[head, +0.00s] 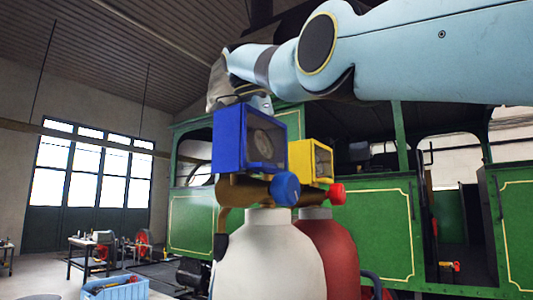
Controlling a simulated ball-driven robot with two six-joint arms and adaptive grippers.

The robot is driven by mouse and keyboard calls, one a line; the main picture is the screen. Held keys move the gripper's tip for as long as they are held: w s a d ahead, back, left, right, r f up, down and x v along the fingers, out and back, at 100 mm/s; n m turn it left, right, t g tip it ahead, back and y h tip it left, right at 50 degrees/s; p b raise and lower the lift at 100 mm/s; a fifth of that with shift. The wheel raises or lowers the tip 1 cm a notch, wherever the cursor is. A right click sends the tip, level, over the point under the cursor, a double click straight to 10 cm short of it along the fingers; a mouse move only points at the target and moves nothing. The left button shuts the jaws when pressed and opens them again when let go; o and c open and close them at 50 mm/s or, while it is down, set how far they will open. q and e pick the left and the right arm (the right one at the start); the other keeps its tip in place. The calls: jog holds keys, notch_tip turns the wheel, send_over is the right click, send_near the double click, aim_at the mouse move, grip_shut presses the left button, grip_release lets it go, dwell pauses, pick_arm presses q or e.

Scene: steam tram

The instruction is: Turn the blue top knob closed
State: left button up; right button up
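A white cylinder (268,258) stands upright in front, with a brown valve body (243,190) on its neck. A blue knob (286,188) sticks out at the right of that valve. Above it is a blue box-shaped gauge housing (228,140); its dial faces right. My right arm comes in from the upper right, and its grey gripper (228,88) is above the blue housing at its upper left, apart from the blue knob. Its fingers are not clearly seen, and whatever is on top of the housing is partly hidden behind them. My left gripper is not in view.
A red cylinder (330,250) with a red knob (336,192) and yellow gauge housing (325,160) stands close behind, to the right. A green steam tram (385,225) fills the background. A blue crate (115,290) and a small table (82,243) are at left.

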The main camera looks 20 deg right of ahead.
dwell(0.3)
jog(key=o, duration=1.2)
